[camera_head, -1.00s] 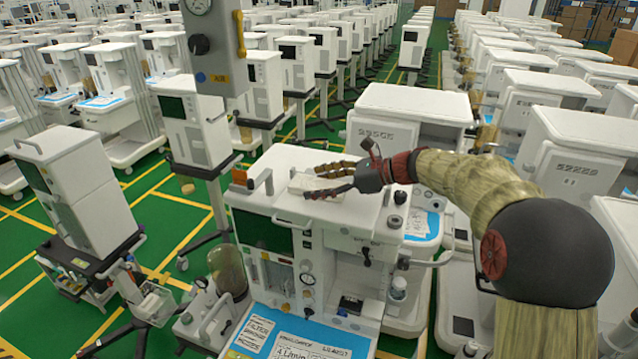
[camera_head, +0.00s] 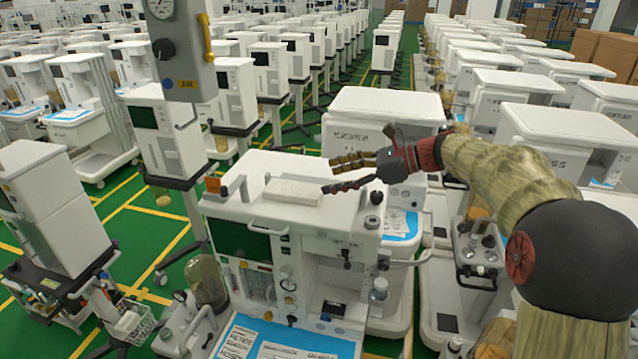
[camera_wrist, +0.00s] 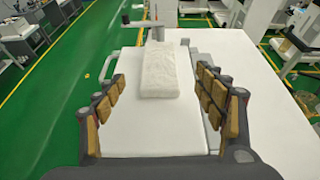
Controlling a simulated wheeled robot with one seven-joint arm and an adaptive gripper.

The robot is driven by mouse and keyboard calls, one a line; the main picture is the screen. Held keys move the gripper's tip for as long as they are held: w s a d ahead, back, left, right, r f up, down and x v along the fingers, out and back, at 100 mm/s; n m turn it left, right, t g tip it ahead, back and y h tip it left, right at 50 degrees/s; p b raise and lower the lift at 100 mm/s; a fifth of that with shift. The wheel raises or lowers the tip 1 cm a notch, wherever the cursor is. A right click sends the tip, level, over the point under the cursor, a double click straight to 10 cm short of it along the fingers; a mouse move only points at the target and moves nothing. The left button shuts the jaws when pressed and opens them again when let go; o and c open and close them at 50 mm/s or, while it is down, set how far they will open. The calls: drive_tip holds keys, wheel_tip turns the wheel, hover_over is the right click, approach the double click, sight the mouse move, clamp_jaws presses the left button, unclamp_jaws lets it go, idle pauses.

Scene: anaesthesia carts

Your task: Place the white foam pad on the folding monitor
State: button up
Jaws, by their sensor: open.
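The white foam pad (camera_head: 293,191) is a flat pale block lying on the white top of the nearest anaesthesia cart (camera_head: 300,167). In the wrist view the pad (camera_wrist: 160,75) lies ahead, lengthwise between the fingers, with its near end beyond my palm. My gripper (camera_head: 331,174) is open and empty, to the right of the pad, its fingers pointing left towards it and apart from it. The cart has a dark screen (camera_head: 238,240) on its front. I cannot tell which thing is the folding monitor.
A grey gauge box (camera_head: 181,45) on a pole rises behind the cart's left. Small posts and an orange piece (camera_head: 213,184) stand at the top's left edge. A rail runs along the front edge. Other carts (camera_head: 385,125) crowd behind and right. Green floor shows at left.

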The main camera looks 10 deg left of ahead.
drive_tip(key=shift+s+d+r, duration=0.1)
drive_tip(key=shift+d+r, duration=0.15)
drive_tip(key=shift+d, duration=0.2)
drive_tip(key=shift+s, duration=0.25)
drive_tip(key=s+d+n+h, duration=0.1)
drive_tip(key=s, duration=0.2)
drive_tip(key=s+d+n+h, duration=0.1)
drive_tip(key=s, duration=0.2)
drive_tip(key=s+d+n+h, duration=0.1)
drive_tip(key=s+n, duration=0.1)
drive_tip(key=s, duration=0.1)
drive_tip(key=shift+s+d+f+t+h, duration=0.1)
drive_tip(key=shift+s+f+t+h, duration=0.05)
drive_tip(key=shift+s+t+h, duration=0.2)
drive_tip(key=s+d+f+n+t+h, duration=0.1)
drive_tip(key=s+d+f+n+h, duration=0.2)
drive_tip(key=s, duration=0.6)
drive_tip(key=s+d+f+n+t+h, duration=0.1)
drive_tip(key=s+d+f+n+h, duration=0.2)
drive_tip(key=s+d+n, duration=0.4)
drive_tip(key=s+d+f+n+t+h, duration=0.1)
drive_tip(key=s+d+f+n+h, duration=0.3)
drive_tip(key=s+d, duration=0.5)
drive_tip(key=s+n, duration=0.1)
drive_tip(key=s, duration=0.2)
drive_tip(key=shift+s+f, duration=0.2)
drive_tip(key=shift+f, duration=0.1)
drive_tip(key=shift+d+t, duration=0.1)
drive_tip(key=shift+t, duration=0.15)
